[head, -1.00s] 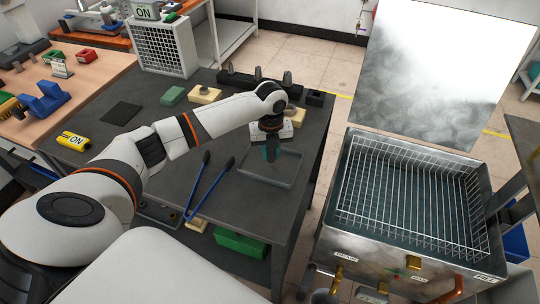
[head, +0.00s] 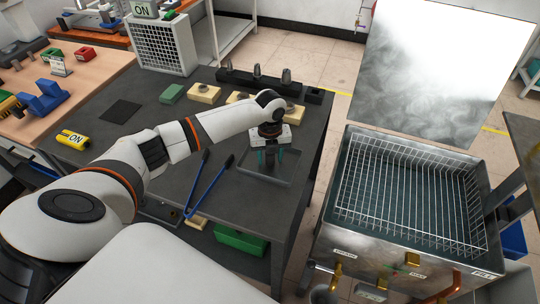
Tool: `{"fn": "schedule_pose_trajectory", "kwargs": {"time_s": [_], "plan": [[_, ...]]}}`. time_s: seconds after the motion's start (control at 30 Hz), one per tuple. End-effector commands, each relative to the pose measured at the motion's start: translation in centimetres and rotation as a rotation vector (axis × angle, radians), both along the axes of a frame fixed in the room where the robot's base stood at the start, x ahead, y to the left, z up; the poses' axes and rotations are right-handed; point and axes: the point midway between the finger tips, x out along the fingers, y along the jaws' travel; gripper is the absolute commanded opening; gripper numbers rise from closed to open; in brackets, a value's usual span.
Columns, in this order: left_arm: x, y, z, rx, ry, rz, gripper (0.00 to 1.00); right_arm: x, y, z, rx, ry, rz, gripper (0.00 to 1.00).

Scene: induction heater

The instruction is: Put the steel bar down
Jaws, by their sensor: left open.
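My left gripper (head: 270,157) points down over the shallow grey tray (head: 288,179) on the dark workbench. Its two teal-tipped fingers are spread apart, so it is open. A dark upright shape, perhaps the steel bar (head: 270,160), shows between the fingers. It is small and dark, and I cannot tell whether it touches the tray. My right gripper is not in view.
Blue-handled tongs (head: 209,184) lie left of the tray. Pale blocks (head: 204,94) and a dark rack with pegs (head: 240,79) stand behind. A metal tank with a wire basket (head: 410,200) is at the right. The workbench's left middle holds a dark mat (head: 120,112).

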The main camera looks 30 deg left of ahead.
Motion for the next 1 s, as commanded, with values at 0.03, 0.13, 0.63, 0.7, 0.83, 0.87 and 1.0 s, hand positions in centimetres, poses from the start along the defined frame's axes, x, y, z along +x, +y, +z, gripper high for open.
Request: {"fn": "schedule_pose_trajectory", "kwargs": {"time_s": [0.03, 0.13, 0.63, 0.7, 0.83, 0.87, 1.0], "plan": [[0.1, 0.0, 0.4, 0.000, -0.001, 0.000, 0.46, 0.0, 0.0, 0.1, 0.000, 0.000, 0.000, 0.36], [0.1, 0.1, 1.5, -0.001, -0.004, 0.001, 0.46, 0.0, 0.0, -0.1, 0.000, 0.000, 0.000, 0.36], [0.1, 0.0, 11.0, -0.002, -0.003, 0.001, 0.46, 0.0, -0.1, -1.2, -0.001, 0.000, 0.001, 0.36], [0.1, 0.0, 11.7, -0.001, -0.002, 0.001, 0.46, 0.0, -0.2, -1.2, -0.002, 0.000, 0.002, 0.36], [0.1, 0.0, 12.3, 0.000, -0.001, 0.001, 0.46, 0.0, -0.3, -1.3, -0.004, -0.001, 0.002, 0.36], [0.0, 0.0, 12.3, -0.001, -0.001, 0.001, 0.46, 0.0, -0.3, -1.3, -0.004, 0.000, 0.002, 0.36], [0.0, 0.0, 12.3, -0.001, -0.001, 0.001, 0.46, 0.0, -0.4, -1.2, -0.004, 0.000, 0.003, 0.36]]}}
